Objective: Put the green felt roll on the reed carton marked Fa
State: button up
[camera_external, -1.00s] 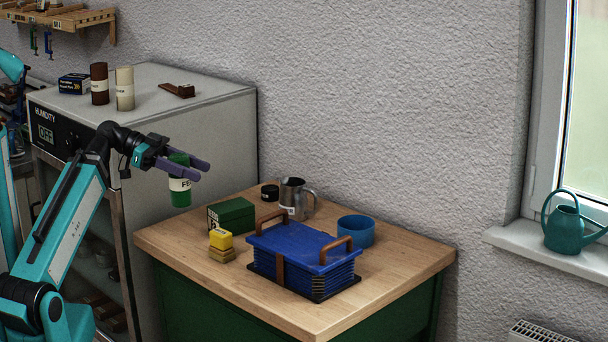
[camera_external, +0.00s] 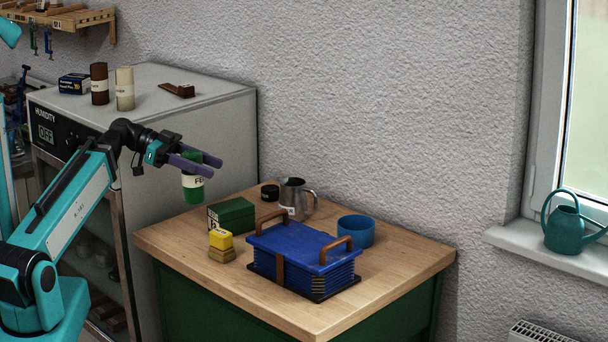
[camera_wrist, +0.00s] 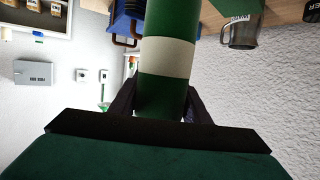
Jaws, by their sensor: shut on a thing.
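The green felt roll (camera_external: 192,187), with a pale label band, is held upright in my gripper (camera_external: 205,161), which is shut on it. The roll hangs in the air just left of the table's left edge, before the grey cabinet. It also fills the middle of the wrist view (camera_wrist: 166,60), with my gripper's fingers (camera_wrist: 162,100) on either side. A green carton (camera_external: 232,215) with a white marking on its end stands on the table, lower and to the right of the roll. Its marking is too small to read surely; the letters look like Fa.
The grey cabinet (camera_external: 215,100) carries brown (camera_external: 99,84) and cream (camera_external: 124,88) rolls.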

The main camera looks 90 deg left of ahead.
jog(key=shift+w+a+p, duration=0.3)
jog(key=shift+w+p, duration=0.1)
jog(key=shift+p, duration=1.8)
jog(key=w+a+f+p, duration=0.1)
jog(key=w+a+p, duration=0.2)
jog(key=w+a, duration=0.4)
jog(key=shift+w+a, duration=0.15)
jog(key=shift+w, duration=0.3)
jog(key=shift+f, duration=0.2)
notch_tip(320, 180, down, 3)
jog(key=shift+f+p, duration=0.2)
jog(key=shift+p, duration=0.75)
jog(key=shift+f+b, duration=0.15)
jog(key=shift+b, duration=0.15)
jog(key=o, duration=1)
jog(key=shift+o, duration=0.2)
jog(key=shift+r+p, duration=0.2)
jog(key=shift+p, duration=0.15)
